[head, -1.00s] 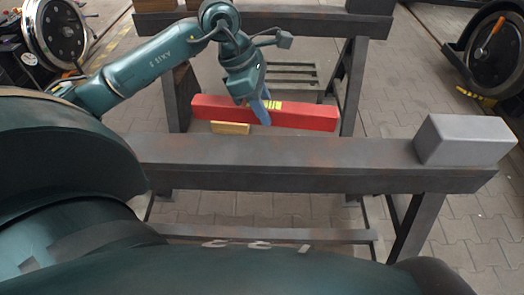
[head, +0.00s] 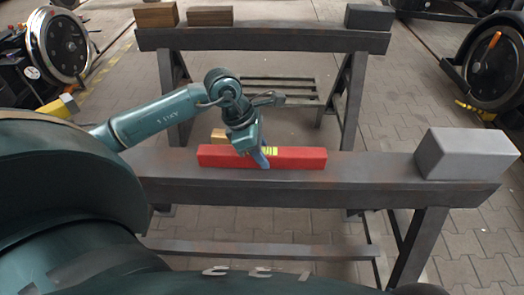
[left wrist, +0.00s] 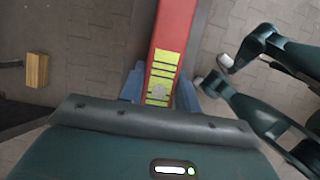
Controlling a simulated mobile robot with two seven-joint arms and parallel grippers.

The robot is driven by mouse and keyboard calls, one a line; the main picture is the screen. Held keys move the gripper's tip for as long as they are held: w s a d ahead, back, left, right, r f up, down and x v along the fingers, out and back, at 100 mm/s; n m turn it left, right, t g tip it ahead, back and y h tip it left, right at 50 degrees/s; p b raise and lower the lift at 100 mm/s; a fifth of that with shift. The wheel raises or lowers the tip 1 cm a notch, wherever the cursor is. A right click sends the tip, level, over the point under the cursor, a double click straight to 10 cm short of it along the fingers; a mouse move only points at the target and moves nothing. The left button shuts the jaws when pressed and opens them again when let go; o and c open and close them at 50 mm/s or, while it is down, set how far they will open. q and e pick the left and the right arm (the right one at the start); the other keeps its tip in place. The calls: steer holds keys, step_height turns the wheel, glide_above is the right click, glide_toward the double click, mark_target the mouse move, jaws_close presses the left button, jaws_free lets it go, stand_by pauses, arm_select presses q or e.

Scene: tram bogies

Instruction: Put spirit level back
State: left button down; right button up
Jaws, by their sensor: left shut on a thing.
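The spirit level (head: 305,158) is a long red bar with a yellow label. In the head view it lies crosswise and level, over the top of the near trestle beam (head: 375,172); I cannot tell whether it touches the beam. My left gripper (head: 262,158) is shut on it near its middle, at the label, with a blue finger in front. In the left wrist view the red bar (left wrist: 176,25) runs away from between the blue fingers (left wrist: 160,90), above the dark beam. Its near end is hidden by the gripper body. My right gripper is not seen.
A grey block (head: 465,155) sits at the beam's right end. A small wooden block (head: 219,135) shows just behind the level; its support is unclear. The far trestle (head: 270,38) carries two brown blocks and a dark one. Wheels stand at both sides.

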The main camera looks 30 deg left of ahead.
arm_select(q)
steer(key=shift+f, duration=0.1)
steer(key=c, duration=1)
jaws_free()
